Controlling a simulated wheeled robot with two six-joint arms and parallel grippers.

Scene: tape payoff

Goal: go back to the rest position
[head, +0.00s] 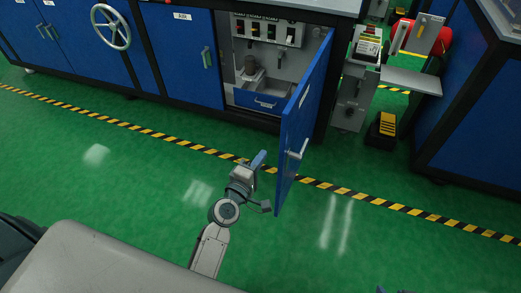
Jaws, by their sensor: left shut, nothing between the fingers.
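My left gripper (258,161) is in the lower middle of the head view, at the end of my grey arm that rises from the bottom edge. It is shut and empty, with its blue fingertip end pointing up the picture. It appears just left of the open blue cabinet door (305,118) and apart from the door's handle (297,150). My right gripper is not clearly in view.
The door stands swung out from the open cabinet, which holds a blue drawer (262,101) and a row of switches (268,31). Green floor (110,180) with a yellow-black stripe (155,134) is clear on the left. A black-yellow pedal (383,130) stands right.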

